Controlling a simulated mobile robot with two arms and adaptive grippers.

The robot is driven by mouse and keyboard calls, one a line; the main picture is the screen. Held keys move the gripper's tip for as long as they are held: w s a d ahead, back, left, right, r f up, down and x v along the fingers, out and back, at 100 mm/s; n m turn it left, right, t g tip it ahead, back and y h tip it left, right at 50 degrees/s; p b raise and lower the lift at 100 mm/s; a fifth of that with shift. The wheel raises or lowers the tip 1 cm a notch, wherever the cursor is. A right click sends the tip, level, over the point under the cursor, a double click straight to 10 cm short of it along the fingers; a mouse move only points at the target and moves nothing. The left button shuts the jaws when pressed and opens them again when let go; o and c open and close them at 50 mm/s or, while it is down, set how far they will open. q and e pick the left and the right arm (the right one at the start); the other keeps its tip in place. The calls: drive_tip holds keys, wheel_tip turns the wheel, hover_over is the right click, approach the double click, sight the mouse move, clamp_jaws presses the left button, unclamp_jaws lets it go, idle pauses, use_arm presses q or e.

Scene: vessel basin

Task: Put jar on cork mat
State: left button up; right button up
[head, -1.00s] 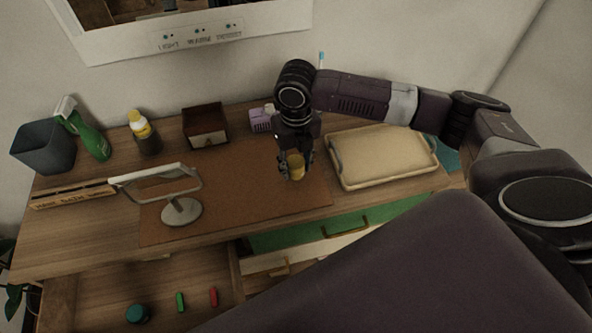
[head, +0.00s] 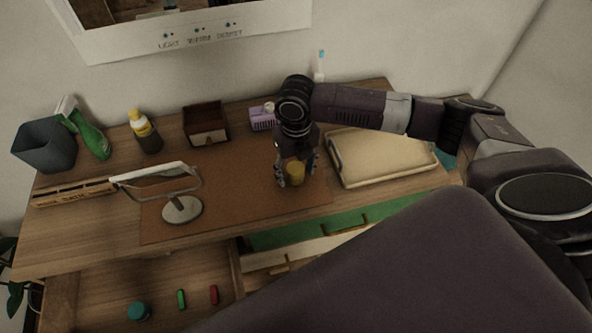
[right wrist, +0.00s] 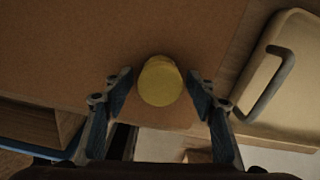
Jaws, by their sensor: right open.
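The jar, with a yellow lid (right wrist: 160,82), stands on the brown cork mat (head: 232,190), near the mat's right end. The jar (head: 296,172) also shows in the head view, partly behind my gripper. My right gripper (head: 296,181) is open, with its fingers on either side of the jar. In the right wrist view a gap shows between the jar and each fingertip (right wrist: 160,84). My left gripper is not in view.
A cream tray (head: 375,180) lies right of the mat. A wooden box (head: 206,125), a yellow-capped bottle (head: 146,132) and a green spray bottle (head: 93,138) stand at the back. An open drawer is below.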

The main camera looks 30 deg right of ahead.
sight(296, 169)
drive_tip(key=shift+r, duration=0.1)
wheel_tip(296, 169, up, 12)
drive_tip(key=b, duration=0.2)
idle(0.7)
